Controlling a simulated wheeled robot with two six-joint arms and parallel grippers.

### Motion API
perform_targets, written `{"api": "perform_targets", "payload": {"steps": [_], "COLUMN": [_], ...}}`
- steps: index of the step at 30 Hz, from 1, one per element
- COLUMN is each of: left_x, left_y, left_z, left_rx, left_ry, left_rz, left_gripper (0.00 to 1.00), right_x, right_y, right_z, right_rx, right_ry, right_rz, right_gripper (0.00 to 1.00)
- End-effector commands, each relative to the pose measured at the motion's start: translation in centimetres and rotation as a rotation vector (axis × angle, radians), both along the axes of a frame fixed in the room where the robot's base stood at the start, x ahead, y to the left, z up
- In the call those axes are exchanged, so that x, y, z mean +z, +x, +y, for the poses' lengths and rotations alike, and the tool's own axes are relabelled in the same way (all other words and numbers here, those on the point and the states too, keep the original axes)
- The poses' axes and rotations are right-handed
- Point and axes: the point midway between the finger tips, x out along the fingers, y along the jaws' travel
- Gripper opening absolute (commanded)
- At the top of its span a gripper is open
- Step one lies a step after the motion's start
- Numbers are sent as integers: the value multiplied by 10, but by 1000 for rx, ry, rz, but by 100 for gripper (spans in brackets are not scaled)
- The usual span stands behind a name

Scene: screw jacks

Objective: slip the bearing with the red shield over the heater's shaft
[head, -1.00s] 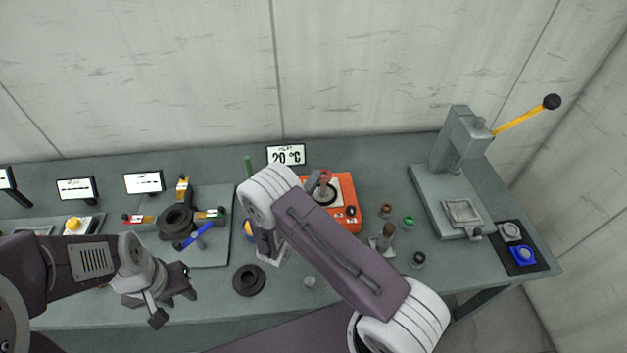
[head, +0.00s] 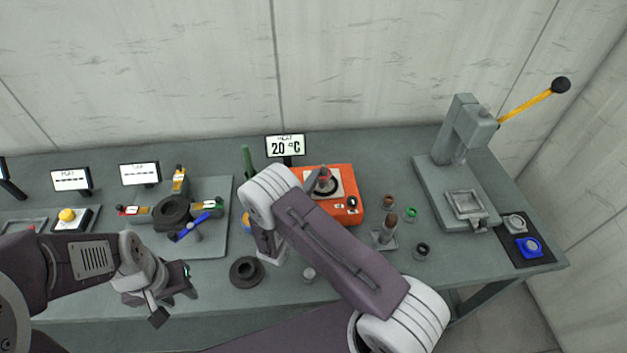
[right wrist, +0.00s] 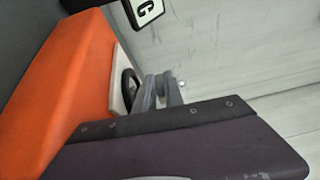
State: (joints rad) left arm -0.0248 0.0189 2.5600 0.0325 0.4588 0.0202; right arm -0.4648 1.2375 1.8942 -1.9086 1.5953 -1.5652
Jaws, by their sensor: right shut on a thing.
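The orange heater (head: 345,207) stands at the middle of the bench with a pale plate and a black ring on top. A small red part, apparently the red-shielded bearing (head: 324,173), shows above the plate by the heater's shaft; I cannot tell whether it is around the shaft. My right gripper is mostly hidden behind my arm in the head view. In the right wrist view its grey fingers (right wrist: 162,91) are close together beside the heater's black ring (right wrist: 128,90), and what they hold is hidden. My left gripper (head: 172,296) is open and empty over the front left.
The temperature sign (head: 285,146) behind the heater reads 20 °C. To its right are a brown ring (head: 388,201), a green ring (head: 411,214), a dark ring (head: 422,250) and an upright post (head: 388,228). A lever press (head: 468,130) stands further right.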

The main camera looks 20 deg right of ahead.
Motion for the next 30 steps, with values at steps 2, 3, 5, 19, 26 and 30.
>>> {"api": "perform_targets", "payload": {"steps": [2,3,5,19,26,30], "left_x": [-4,-5,-5,-6,-6,-6], "left_y": [0,0,0,0,0,0], "left_z": [0,0,0,0,0,0], "left_rx": [0,0,0,0,0,0], "left_ry": [0,0,0,0,0,0], "left_rz": [0,0,0,0,0,0], "left_gripper": [36,36,36,36,36,36], "right_x": [-19,-19,-19,-20,-20,-20], "right_y": [-6,-6,-7,-7,-7,-7], "right_z": [-3,-3,-3,-3,-3,-3], "right_rx": [-7,-7,-7,-6,-6,-6], "right_ry": [10,9,9,11,12,12], "right_rz": [39,40,40,38,38,38], "right_gripper": [24,36,39,39,39,39]}}
